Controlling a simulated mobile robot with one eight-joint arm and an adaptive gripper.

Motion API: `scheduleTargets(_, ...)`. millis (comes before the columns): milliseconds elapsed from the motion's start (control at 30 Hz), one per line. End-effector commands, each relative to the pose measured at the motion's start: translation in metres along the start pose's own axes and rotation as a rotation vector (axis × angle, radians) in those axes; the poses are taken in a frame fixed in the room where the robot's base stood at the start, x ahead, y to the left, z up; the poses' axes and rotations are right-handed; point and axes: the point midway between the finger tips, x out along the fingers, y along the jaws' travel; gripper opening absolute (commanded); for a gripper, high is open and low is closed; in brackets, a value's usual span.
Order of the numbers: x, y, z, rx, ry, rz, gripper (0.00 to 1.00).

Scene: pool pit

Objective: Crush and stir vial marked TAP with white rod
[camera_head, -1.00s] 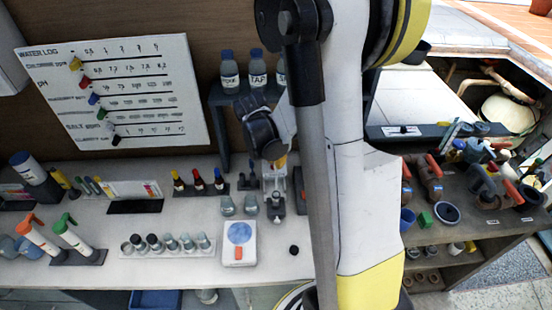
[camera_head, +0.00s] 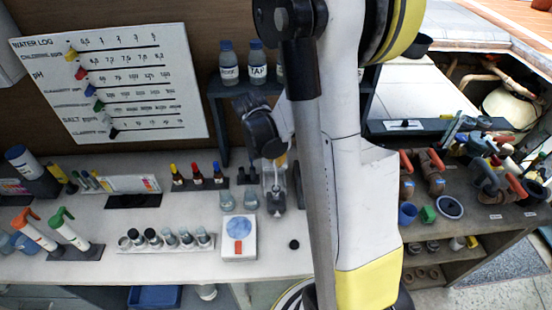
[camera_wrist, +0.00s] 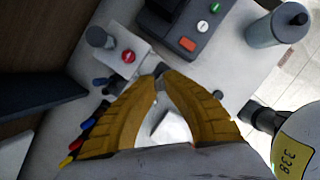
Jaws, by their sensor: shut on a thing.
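My gripper (camera_wrist: 160,76) has its yellow fingers drawn together at the tips in the wrist view. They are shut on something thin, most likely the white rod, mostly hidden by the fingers. A pale shape (camera_wrist: 172,128) shows in the gap behind the tips; I cannot tell what it is. In the head view my gripper (camera_head: 274,168) points down over the back of the white bench, partly behind my arm. A bottle marked TAP (camera_head: 257,72) stands on the shelf. Small vials stand in a front rack (camera_head: 168,246); no TAP mark is readable on them.
A white device with a blue disc (camera_head: 239,236) lies in front of two clear cups (camera_head: 250,200). Dropper bottles (camera_head: 197,175) stand to the left. In the wrist view a dark device with buttons (camera_wrist: 186,30) and a grey bottle (camera_wrist: 276,25) stand near the fingers.

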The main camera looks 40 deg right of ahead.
Motion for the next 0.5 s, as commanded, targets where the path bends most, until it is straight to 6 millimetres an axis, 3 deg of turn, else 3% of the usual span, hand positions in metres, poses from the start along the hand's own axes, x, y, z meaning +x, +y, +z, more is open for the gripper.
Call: scheduleTargets(500, 0.0073, 0.0000, -0.0026, 0.000, 0.000, 0.000, 0.00)
